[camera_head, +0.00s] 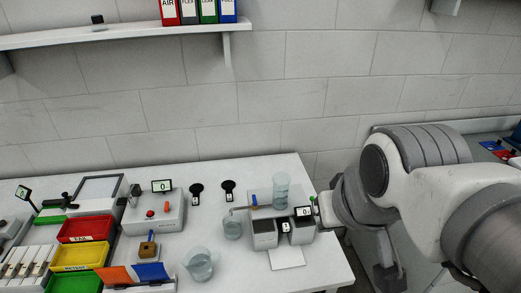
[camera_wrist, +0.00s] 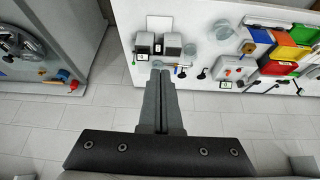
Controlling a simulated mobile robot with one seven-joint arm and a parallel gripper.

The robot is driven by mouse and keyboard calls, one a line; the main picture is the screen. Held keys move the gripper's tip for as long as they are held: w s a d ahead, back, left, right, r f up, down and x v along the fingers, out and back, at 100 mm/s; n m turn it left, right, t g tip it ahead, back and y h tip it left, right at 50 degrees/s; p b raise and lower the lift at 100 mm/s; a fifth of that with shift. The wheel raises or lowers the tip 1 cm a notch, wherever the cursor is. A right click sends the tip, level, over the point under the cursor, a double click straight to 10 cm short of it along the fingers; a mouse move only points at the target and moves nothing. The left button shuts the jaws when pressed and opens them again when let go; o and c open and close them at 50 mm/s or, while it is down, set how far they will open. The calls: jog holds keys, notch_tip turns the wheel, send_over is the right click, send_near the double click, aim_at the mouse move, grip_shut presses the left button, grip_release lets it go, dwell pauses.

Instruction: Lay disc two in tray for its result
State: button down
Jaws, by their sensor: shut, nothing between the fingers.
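My gripper (camera_wrist: 161,78) is shut and empty in the wrist view, its fingers pointing at the edge of the white table by the grey two-block device. In the head view my arm comes in from the right and the fingers cannot be made out. A red tray (camera_head: 86,229) marked FAIL, a yellow tray (camera_head: 80,257) marked RETEST and a green tray (camera_head: 75,283) stand in a row at the table's left. Two black round pieces with small tags, one on the left (camera_head: 196,188) and one on the right (camera_head: 228,186), are at the back. I cannot tell which thing is disc two.
The grey two-block device (camera_head: 265,234) has a display and a clear cylinder (camera_head: 281,190) behind it. Two clear beakers (camera_head: 199,264) (camera_head: 232,227) stand left of it. A button box (camera_head: 155,214) and a brown block (camera_head: 148,249) are near the trays. A shelf (camera_head: 130,34) hangs above.

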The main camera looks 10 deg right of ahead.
dwell(0.4)
jog(key=c, duration=1.2)
grip_release()
jog(key=shift+w, duration=0.15)
jog(key=shift+c, duration=0.2)
jog(key=shift+o, duration=1.2)
jog(key=shift+w+r+m, duration=0.1)
jog(key=shift+w+m, duration=0.25)
jog(key=shift+m, duration=0.05)
jog(key=o, duration=0.4)
jog(key=w+m, duration=0.2)
jog(key=w, duration=0.1)
jog(key=shift+w+g, duration=0.2)
jog(key=shift+g, duration=0.2)
jog(key=m+g, duration=0.4)
jog(key=m, duration=1)
send_over(284, 226)
jog(key=s, duration=0.2)
notch_tip(284, 226, down, 14)
jog(key=shift+m, duration=0.3)
jog(key=f, duration=0.6)
jog(key=w+f, duration=0.1)
jog(key=f, duration=0.4)
jog(key=w+f+p, duration=0.1)
jog(key=f, duration=0.5)
jog(key=shift+d+f, duration=0.1)
jog(key=shift+f, duration=0.2)
grip_shut()
